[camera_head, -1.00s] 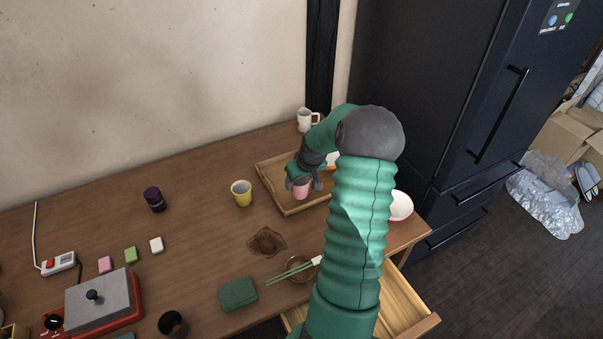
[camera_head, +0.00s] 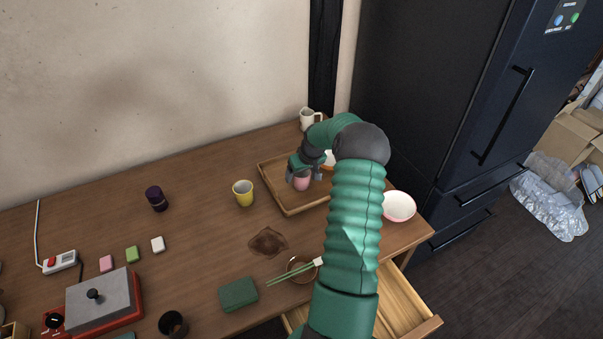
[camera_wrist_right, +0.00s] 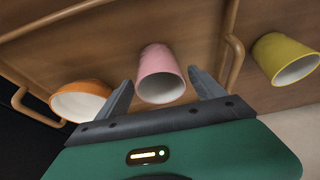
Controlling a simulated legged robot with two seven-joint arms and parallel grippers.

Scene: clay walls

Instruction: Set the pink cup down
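The pink cup (camera_head: 302,184) stands on the wooden tray (camera_head: 292,211). In the right wrist view the pink cup (camera_wrist_right: 158,70) shows between my fingers, its mouth towards the camera. My right gripper (camera_head: 302,178) is over the cup, its fingers on either side. In the wrist view the right gripper (camera_wrist_right: 163,92) is open, with a gap between each finger and the cup. My left gripper is not in view.
An orange bowl (camera_wrist_right: 80,103) is on the tray beside the cup. A yellow cup (camera_head: 243,194) stands left of the tray, a white mug (camera_head: 308,119) behind it, a white bowl (camera_head: 399,207) to the right. A drawer (camera_head: 405,308) is open in front.

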